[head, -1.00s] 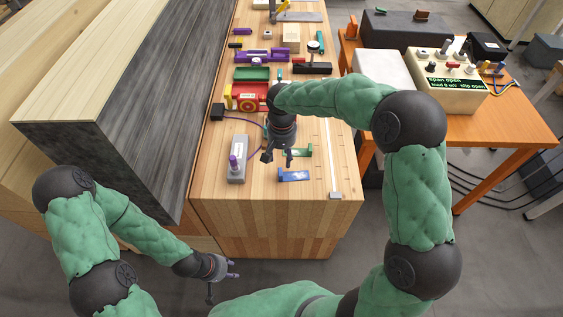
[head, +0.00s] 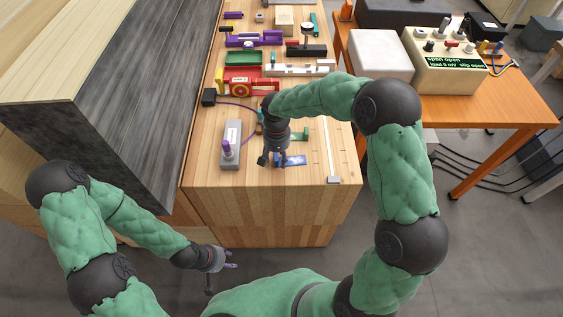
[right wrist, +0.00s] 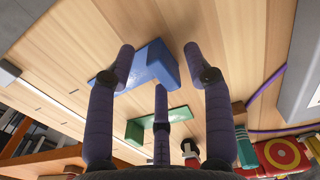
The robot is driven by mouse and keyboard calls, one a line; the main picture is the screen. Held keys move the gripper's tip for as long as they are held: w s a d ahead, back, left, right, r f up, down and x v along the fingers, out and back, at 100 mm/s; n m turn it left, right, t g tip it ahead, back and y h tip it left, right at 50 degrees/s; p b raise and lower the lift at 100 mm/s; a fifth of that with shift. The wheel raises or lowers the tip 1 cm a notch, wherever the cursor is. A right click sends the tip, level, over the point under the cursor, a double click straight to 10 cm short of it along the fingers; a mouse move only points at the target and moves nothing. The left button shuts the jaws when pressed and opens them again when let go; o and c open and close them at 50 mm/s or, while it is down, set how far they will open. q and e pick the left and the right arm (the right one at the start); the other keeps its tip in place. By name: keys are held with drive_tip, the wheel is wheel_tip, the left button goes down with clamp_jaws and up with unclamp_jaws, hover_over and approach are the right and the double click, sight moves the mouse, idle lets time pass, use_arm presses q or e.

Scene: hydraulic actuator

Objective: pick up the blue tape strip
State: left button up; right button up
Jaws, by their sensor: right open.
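The blue tape strip (head: 293,161) lies on the wooden bench near its front end, partly hidden by my right gripper in the head view. In the right wrist view the strip (right wrist: 150,66) shows a flat part and a raised end. My right gripper (head: 272,161) is open and points down at the strip's left end. In the right wrist view, its fingertips (right wrist: 159,58) stand apart with part of the strip showing between them; contact cannot be told. My left gripper (head: 224,270) hangs in front of the bench, fingers spread and empty.
A green strip (head: 299,134) lies just behind the blue one. A grey block with a purple knob (head: 230,150) stands to the left, a metal rail (head: 331,150) to the right. Red, purple and black fixtures fill the bench behind.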

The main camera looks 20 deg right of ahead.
drive_tip(key=shift+f, duration=0.35)
clamp_jaws()
drive_tip(key=shift+r, duration=0.15)
